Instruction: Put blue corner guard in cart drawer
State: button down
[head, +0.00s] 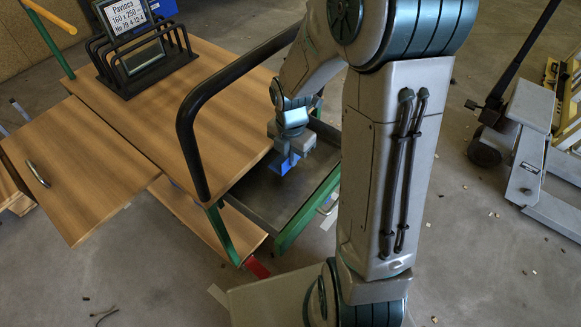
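The blue corner guard (283,164) is at the tip of my gripper (289,158), over the grey open cart drawer (262,200). The gripper seems to hold it, but its fingers are small and partly hidden, so the grip on it is hard to make out. I cannot tell whether the guard touches the drawer floor or hangs above it. The drawer is pulled out on the right side of the cart, and part of it is hidden behind my arm.
The cart's wooden top (215,100) carries a black rack (137,58) with a sign. A black handle bar (190,130) rises beside the drawer. A wooden door panel (75,170) sticks out at left. A pallet truck (530,140) stands at right.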

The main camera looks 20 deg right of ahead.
jog(key=shift+f+b, duration=0.75)
jog(key=shift+f, duration=1.2)
jog(key=shift+f, duration=0.2)
jog(key=c, duration=1.6)
grip_release()
jog(key=shift+c, duration=0.2)
